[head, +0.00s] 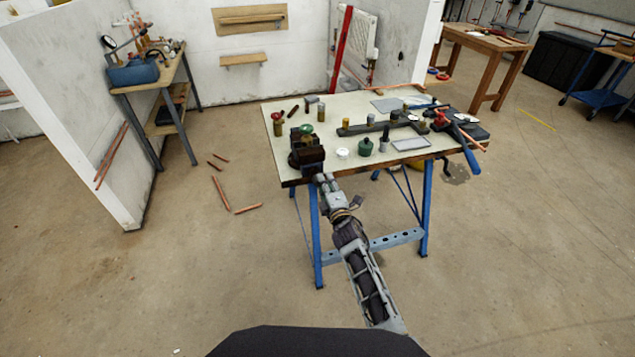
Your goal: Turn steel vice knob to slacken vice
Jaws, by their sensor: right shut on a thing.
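The dark vice (306,152) is at the front left corner of the workbench (345,115). My right gripper (322,179) is at the vice's front, just below its jaws and by the bench's front edge. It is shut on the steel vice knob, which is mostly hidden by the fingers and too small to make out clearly. How far the vice jaws stand apart cannot be told from here. My left gripper is not in view.
Copper pipes (222,194) lie on the floor at left. A side table (155,88) stands against the partition.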

